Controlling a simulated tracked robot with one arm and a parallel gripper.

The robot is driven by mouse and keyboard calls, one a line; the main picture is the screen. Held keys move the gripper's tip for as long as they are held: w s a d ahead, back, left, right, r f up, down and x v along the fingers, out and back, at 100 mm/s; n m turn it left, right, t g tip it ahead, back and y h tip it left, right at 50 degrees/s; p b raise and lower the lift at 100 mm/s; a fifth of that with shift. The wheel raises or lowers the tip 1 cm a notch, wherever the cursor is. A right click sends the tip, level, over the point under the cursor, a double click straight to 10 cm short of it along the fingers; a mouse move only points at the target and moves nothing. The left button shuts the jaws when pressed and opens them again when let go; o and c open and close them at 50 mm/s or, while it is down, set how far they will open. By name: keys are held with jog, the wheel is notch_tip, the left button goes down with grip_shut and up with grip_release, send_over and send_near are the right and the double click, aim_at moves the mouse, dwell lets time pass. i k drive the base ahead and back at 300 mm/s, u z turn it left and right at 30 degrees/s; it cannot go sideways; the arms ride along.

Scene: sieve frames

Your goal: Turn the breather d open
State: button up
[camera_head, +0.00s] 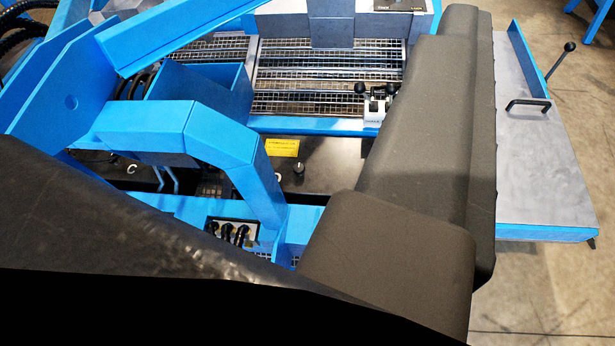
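I cannot pick out the breather d for certain; no label for it is readable. A group of black fittings (232,233) sits on a plate below the blue bent frame. A small block with black knobs (374,100) stands by the mesh walkway. My gripper does not show in this view.
A blue bent frame (190,130) and a blue beam (180,35) cross the left. A large dark grey padded shape (430,140) and a black surface (120,240) hide much of the front. A grey table with a handle (540,150) stands right; bare floor (580,90) lies beyond.

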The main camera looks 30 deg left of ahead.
aim_at(299, 168)
jog(key=u, duration=0.15)
jog(key=i, duration=0.85)
jog(key=z, duration=0.05)
